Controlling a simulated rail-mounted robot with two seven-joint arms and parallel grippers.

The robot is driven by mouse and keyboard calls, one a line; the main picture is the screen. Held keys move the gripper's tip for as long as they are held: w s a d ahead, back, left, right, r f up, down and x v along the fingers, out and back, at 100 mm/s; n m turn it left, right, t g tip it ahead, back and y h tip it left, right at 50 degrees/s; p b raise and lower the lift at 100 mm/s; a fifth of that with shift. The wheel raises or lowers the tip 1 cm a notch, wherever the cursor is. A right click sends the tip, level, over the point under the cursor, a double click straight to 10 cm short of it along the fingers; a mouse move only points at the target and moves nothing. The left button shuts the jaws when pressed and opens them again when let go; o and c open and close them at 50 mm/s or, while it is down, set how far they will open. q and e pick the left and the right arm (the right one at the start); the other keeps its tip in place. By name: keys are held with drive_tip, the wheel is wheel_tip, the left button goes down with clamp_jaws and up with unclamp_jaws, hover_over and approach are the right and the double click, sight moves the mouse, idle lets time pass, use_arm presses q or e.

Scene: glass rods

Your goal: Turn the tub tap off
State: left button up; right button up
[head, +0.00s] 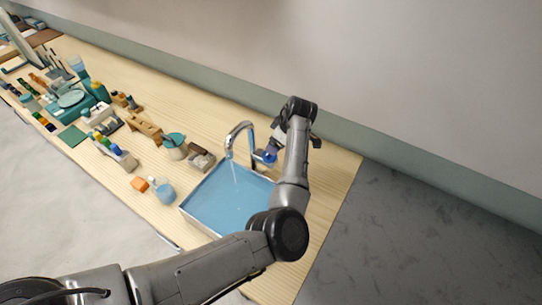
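The chrome tap (239,133) arches over the tub (186,208) near the right end of the bench. A thin stream of water (236,176) runs from its spout into the blue water in the tub. A blue knob (269,158) shows at the tap's right side. My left arm comes in from the lower left and bends up past the tub's right side. My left gripper (276,143) is close to the knob, partly hidden by its own wrist. Whether it touches the knob or is open or shut cannot be made out. My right gripper is not in view.
A dark brown block (201,159), a jar with a teal top (174,146), a blue cup (163,192) and an orange block (139,184) stand left of the tub. More containers and tools crowd the bench's left end. A wall runs behind the bench.

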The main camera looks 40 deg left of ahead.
use_arm(q)
drive_tip(key=b+x, duration=0.5)
drive_tip(key=x, duration=0.3)
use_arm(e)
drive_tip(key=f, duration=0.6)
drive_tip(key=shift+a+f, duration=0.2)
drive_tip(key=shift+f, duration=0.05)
use_arm(q)
drive_tip(key=shift+r, duration=0.1)
drive_tip(key=shift+c, duration=0.3)
